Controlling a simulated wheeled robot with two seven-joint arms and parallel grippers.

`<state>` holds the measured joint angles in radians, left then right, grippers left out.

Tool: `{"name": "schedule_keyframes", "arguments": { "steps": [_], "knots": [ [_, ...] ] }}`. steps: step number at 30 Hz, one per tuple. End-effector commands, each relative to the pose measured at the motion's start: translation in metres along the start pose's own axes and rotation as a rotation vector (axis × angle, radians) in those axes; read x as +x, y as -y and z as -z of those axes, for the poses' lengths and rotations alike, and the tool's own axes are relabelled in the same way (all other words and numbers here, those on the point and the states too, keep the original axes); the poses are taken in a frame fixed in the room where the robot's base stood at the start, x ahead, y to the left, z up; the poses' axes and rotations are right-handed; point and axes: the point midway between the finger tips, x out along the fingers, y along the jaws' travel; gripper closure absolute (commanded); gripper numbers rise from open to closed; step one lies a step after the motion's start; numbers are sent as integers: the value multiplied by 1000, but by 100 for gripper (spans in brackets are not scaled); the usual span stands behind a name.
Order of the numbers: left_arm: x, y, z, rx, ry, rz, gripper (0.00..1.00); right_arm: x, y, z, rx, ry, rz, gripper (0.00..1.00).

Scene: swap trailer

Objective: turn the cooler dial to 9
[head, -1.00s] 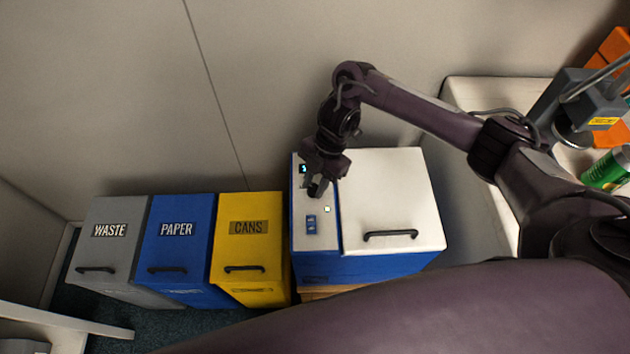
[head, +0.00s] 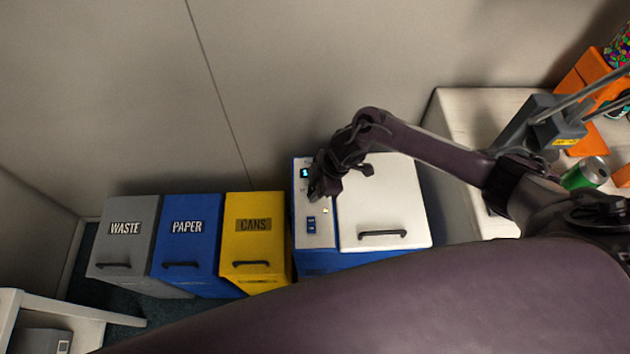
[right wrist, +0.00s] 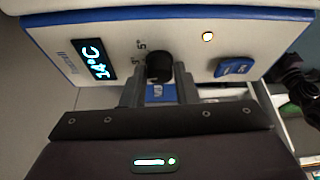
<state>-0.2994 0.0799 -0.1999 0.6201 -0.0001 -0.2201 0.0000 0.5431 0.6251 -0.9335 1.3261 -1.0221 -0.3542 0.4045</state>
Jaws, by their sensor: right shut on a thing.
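The blue and white cooler (head: 385,205) stands in the middle, with a narrow control panel (head: 317,230) along its left side. My right gripper (head: 314,191) is over this panel. In the right wrist view its fingers are shut on the black dial (right wrist: 159,66), one on each side of it. A lit display (right wrist: 93,58) beside the dial seems to read 14°C. A small mark reading 5° shows above the dial; its other marks are hard to read or hidden by the gripper.
A blue switch (right wrist: 234,68) and a small lit lamp (right wrist: 208,37) are on the panel near the dial. Yellow CANS (head: 253,255), blue PAPER and grey WASTE bins stand left of the cooler.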

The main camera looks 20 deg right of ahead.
Motion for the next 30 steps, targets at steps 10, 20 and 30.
{"name": "schedule_keyframes", "arguments": {
  "steps": [10, 20, 30],
  "knots": [
    [-19, 0, 1, 0, 1, 0, 64, -1, 1, 1, 128, -1, -53, 96],
    [-20, 0, 1, 0, 1, 0, 64, 0, 0, 1, 149, -1, -63, 96],
    [-20, 0, 1, 0, 1, 0, 64, 0, 0, 1, 148, -1, -63, 56]
  ]
}}
